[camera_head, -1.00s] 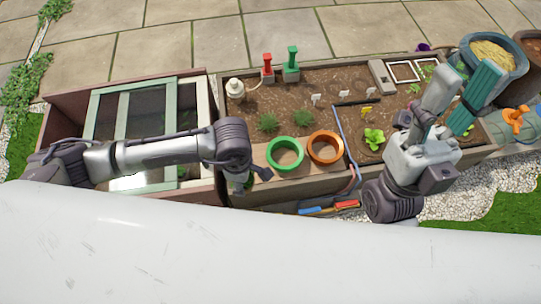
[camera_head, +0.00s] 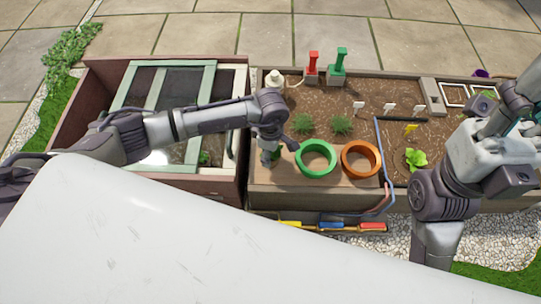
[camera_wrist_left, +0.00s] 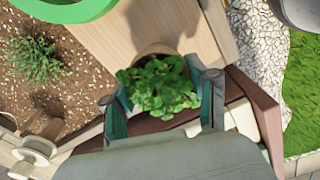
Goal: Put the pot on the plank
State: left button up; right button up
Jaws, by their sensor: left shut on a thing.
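My left gripper (camera_head: 271,158) is shut on a small tan pot (camera_wrist_left: 155,50) with a leafy green plant (camera_wrist_left: 158,88). In the left wrist view its fingers lie either side of the pot. In the head view the arm and gripper hide most of the pot. The pot is over the left end of the wooden plank (camera_head: 290,182). I cannot tell whether it touches the plank. The plank also shows in the left wrist view (camera_wrist_left: 150,22). My right gripper (camera_head: 520,110) is at the right edge, partly cut off, its fingers unclear.
A green ring (camera_head: 317,174) and an orange ring (camera_head: 376,160) sit on the plank, right of the pot. The soil bed (camera_head: 350,105) lies behind, with small plants and white labels. A cold frame (camera_head: 65,115) stands at left. Coloured-handled tools (camera_head: 335,227) lie in front.

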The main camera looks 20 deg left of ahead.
pick_arm(q)
jog(key=shift+f, duration=0.45)
jog(key=shift+r, duration=0.1)
jog(key=o, duration=1.2)
